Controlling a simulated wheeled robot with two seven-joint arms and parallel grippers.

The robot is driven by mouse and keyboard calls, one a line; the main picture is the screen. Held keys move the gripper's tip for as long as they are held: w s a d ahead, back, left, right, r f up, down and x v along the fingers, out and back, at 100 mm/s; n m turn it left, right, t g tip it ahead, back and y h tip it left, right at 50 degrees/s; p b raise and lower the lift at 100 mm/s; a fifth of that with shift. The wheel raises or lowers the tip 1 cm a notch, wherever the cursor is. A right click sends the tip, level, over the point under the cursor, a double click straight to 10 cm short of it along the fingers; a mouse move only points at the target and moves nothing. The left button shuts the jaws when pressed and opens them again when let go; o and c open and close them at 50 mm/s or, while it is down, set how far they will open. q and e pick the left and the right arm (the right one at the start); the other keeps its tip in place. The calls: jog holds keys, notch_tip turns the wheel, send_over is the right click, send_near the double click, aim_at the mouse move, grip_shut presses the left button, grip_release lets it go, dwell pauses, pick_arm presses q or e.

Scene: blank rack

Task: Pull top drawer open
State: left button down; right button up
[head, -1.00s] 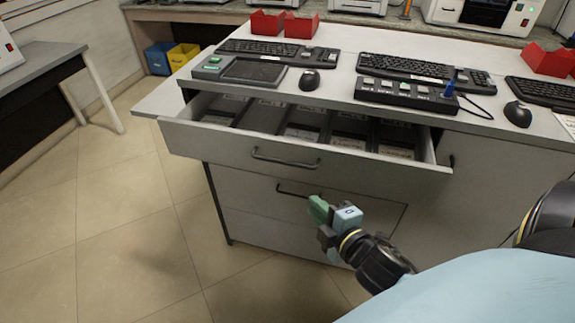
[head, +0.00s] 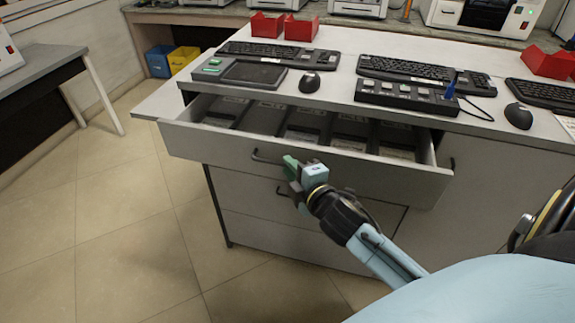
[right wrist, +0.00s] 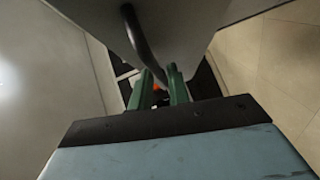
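The top drawer (head: 215,143) of the grey cabinet is pulled out, and its compartments show. Its dark bar handle (head: 262,158) is on the front, with the right part hidden behind my right gripper (head: 290,163). In the right wrist view the handle (right wrist: 140,38) runs down towards the green fingertips of this gripper (right wrist: 159,80). The fingers are parted, with a gap between them. The handle's near end appears at or between the tips; contact cannot be told. My left gripper is not in view.
Closed lower drawers (head: 240,195) sit below the open one. Keyboards (head: 278,53), a mouse (head: 309,81) and red bins (head: 267,25) stand on the worktop above. The tiled floor (head: 100,220) to the left is clear.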

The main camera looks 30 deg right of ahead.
jog(key=shift+w+f, duration=0.15)
jog(key=shift+w, duration=0.75)
grip_shut()
